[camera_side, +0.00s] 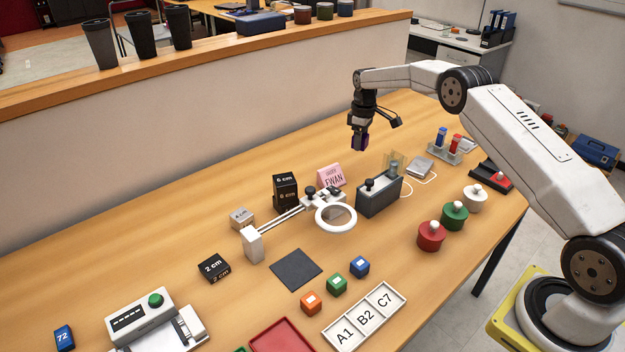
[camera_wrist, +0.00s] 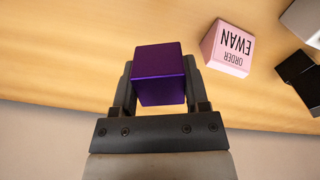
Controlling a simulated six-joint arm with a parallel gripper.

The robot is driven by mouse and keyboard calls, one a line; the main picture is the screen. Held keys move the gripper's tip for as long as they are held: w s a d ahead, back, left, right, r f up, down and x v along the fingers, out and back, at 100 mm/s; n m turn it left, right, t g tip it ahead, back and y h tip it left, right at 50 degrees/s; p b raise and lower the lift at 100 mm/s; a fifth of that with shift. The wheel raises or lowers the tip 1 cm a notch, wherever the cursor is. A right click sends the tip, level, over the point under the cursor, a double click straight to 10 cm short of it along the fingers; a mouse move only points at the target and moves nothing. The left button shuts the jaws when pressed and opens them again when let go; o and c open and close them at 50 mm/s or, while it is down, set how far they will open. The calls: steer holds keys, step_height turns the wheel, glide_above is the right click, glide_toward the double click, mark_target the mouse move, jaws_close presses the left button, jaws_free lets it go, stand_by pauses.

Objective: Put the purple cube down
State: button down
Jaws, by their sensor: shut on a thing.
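The purple cube (camera_wrist: 160,75) is between the two fingers of my gripper (camera_wrist: 160,88) in the wrist view. The fingers are shut on its sides. In the side view my gripper (camera_side: 359,140) is raised above the far part of the table, and the purple cube (camera_side: 360,143) shows as a small dark purple shape at its tip. The cube is held above the wooden table (camera_side: 270,180), apart from it.
A pink order block marked EWAN (camera_side: 331,176) stands near the gripper; it also shows in the wrist view (camera_wrist: 228,48). A grey box device (camera_side: 379,195), a ring magnifier (camera_side: 336,217) and black blocks (camera_side: 285,190) stand nearby. The table's far left stretch is clear. A low partition (camera_side: 200,100) runs behind.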

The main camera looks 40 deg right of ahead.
mark_target(358, 170)
steer(key=shift+f, duration=3.95)
steer(key=shift+f, duration=0.15)
steer(key=shift+c, duration=0.4)
jaws_free()
step_height(358, 170, up, 12)
steer(key=shift+r, duration=0.15)
